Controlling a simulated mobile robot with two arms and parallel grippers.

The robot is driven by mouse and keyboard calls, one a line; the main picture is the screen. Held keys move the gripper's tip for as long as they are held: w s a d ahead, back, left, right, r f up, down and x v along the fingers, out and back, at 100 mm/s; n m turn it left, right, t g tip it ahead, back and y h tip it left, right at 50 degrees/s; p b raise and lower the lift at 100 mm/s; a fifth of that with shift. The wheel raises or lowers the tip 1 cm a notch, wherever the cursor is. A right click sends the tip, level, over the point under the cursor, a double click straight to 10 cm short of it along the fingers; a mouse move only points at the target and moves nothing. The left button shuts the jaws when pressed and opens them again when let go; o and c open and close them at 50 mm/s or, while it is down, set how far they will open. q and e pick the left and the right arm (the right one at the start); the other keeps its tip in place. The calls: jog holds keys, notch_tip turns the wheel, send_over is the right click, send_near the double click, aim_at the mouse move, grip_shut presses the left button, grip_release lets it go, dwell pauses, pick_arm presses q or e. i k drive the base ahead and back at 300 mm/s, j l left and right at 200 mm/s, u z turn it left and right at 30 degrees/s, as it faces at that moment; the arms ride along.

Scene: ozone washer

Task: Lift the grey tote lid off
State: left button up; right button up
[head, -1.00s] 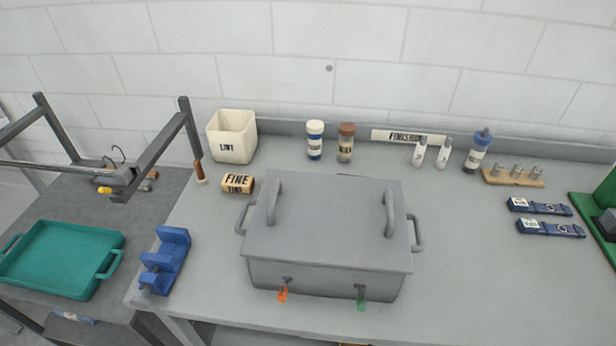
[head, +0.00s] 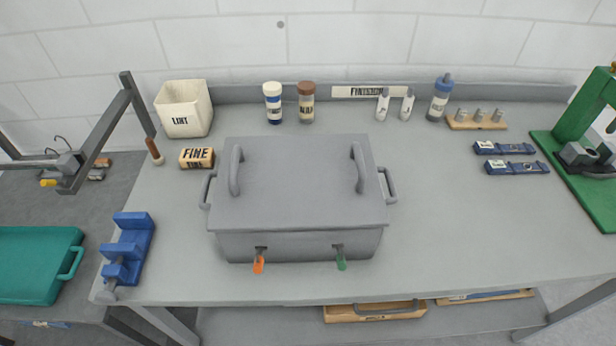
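The grey tote (head: 300,246) stands on the grey workbench, left of its middle. Its flat grey lid (head: 297,188) lies on top and covers the inside. The lid has two upright arched handles, a left one (head: 236,170) and a right one (head: 358,168). The tote has a side handle at each end. An orange tap (head: 259,264) and a green tap (head: 341,262) stick out of its front. Neither of my grippers shows in the head view.
A blue fixture (head: 128,248) is at the bench's left edge. Bench space right of the tote is clear up to two blue bars (head: 510,157) and a green press (head: 580,150).

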aim_at(322, 181)
jog(key=k+z, duration=0.1)
jog(key=z, duration=0.3)
jog(key=k+j+z, duration=0.1)
jog(key=z, duration=0.25)
jog(key=k+z, duration=0.1)
jog(key=z, duration=0.3)
jog(key=k+z, duration=0.1)
jog(key=z, duration=0.3)
jog(key=k+l, duration=0.25)
jog(key=k, duration=0.3)
jog(key=i+j, duration=0.2)
jog(key=i, duration=0.15)
